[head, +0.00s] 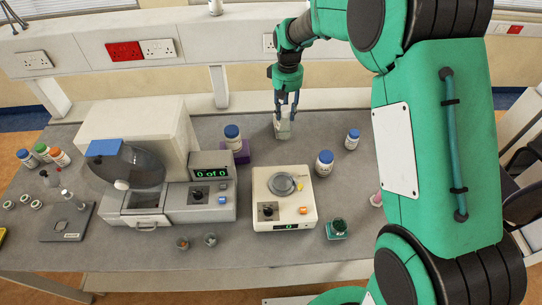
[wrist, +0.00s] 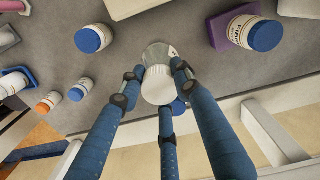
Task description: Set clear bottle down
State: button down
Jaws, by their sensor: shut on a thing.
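The clear bottle (head: 283,128) is in my gripper near the back of the grey table in the head view. My gripper (head: 285,110) points down with its fingers around the bottle's upper part. In the wrist view the bottle (wrist: 158,57) has a white cap, and the blue fingers of my gripper (wrist: 158,85) close around it. The bottle looks upright. I cannot tell whether its base touches the table (head: 330,220).
A blue-capped bottle (head: 233,138) on a purple block stands left of my gripper. Blue-capped bottles (head: 324,163) and (head: 352,139) stand to the right. A scale (head: 284,212) is in front, and a counting machine (head: 150,165) at left. Bare table lies around the held bottle.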

jog(key=w+a+f, duration=0.2)
jog(key=a+f, duration=0.3)
jog(key=f, duration=0.1)
jog(key=shift+w+n, duration=0.3)
jog(key=shift+w, duration=0.1)
jog(key=shift+a+f, duration=0.1)
jog(key=shift+f, duration=0.05)
notch_tip(320, 180, down, 6)
dwell(0.4)
jog(key=shift+f, duration=0.15)
jog(key=shift+f, duration=1.95)
